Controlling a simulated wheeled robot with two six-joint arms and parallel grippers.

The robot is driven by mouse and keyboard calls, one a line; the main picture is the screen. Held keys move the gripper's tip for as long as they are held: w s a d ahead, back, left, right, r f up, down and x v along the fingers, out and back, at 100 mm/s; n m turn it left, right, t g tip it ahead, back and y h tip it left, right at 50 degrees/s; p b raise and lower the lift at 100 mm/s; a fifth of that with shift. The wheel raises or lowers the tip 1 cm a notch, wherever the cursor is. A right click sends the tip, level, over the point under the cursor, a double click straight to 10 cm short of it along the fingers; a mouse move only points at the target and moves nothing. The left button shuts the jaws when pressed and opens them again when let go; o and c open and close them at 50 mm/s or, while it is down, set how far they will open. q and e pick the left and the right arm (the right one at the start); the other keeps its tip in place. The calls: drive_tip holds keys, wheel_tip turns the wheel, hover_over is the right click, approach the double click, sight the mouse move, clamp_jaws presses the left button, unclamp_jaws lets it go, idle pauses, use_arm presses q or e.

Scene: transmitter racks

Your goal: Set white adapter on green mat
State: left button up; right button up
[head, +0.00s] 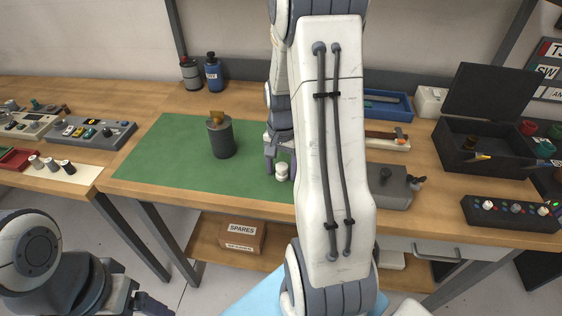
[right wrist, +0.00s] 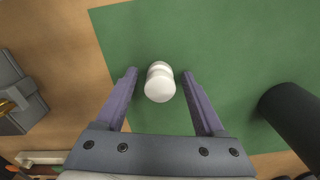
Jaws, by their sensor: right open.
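The white adapter (head: 282,173) appears to stand upright on the green mat (head: 165,155), near the mat's right side. In the right wrist view the adapter (right wrist: 160,82) sits between the two purple fingertips of my right gripper (right wrist: 159,73), with a gap on each side. The right gripper is open; in the head view (head: 279,160) it is partly hidden behind my right arm. My left gripper (head: 148,303) shows only in part at the bottom left, below the table edge, and its jaws are unclear.
A dark cylinder (head: 221,140) with a brass-coloured top stands on the mat, left of the adapter. A grey box (head: 388,187) lies right of the mat. An open black case (head: 480,150) and a control panel (head: 510,212) are further right. The mat's left part is clear.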

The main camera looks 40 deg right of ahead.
sight(281, 166)
wheel_tip(281, 166, up, 12)
idle(0.4)
drive_tip(key=s+a+n, duration=0.2)
drive_tip(key=a+n, duration=0.7)
drive_tip(key=a, duration=1)
drive_tip(key=s+a+n+y, duration=0.1)
drive_tip(key=s+a+n, duration=0.9)
drive_tip(key=s+a, duration=0.2)
drive_tip(key=shift+s+f+n, duration=0.4)
drive_tip(key=shift+s+f, duration=0.05)
drive_tip(key=shift+s, duration=0.75)
drive_tip(key=shift+a, duration=0.1)
